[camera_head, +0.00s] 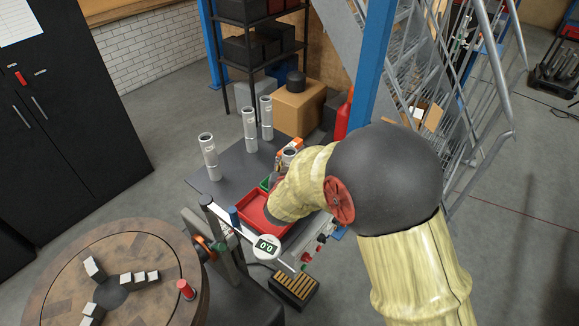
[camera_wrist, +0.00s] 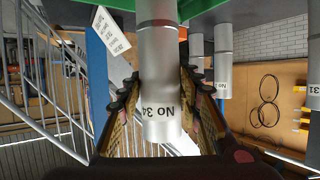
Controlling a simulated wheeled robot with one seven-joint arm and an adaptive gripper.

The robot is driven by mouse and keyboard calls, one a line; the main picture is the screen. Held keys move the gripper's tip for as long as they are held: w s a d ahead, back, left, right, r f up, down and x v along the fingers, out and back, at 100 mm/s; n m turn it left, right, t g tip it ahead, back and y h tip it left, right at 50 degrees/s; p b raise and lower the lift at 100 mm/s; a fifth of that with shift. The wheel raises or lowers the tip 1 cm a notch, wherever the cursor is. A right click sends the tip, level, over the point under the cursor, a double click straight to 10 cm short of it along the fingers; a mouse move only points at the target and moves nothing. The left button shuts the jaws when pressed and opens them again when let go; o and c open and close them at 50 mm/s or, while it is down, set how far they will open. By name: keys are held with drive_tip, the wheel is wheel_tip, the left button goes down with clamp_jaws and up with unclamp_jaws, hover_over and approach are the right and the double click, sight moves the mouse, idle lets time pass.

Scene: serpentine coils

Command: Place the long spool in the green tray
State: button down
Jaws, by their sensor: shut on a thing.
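My gripper (camera_wrist: 161,85) is shut on a silver spool marked "No 34" (camera_wrist: 160,70), with a finger on each side of it. In the head view the top of a spool (camera_head: 289,154) shows just beyond my arm, which hides most of the gripper. A green tray (camera_head: 265,184) shows only as a small edge beside my wrist. In the wrist view a green surface (camera_wrist: 225,12) lies at the top, near the far end of the held spool. I cannot tell whether the spool touches it.
Several silver spools (camera_head: 209,156) stand upright on the dark table (camera_head: 225,178). A red tray (camera_head: 253,212) lies in front of the green one, partly under my arm. A round display reading 0.0 (camera_head: 266,247) is at the front edge. A blue post (camera_head: 372,70) rises behind.

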drive_tip(key=shift+r, duration=0.2)
drive_tip(key=shift+f, duration=0.15)
drive_tip(key=c, duration=1.2)
unclamp_jaws()
drive_tip(key=shift+f, duration=0.1)
drive_tip(key=shift+c, duration=0.2)
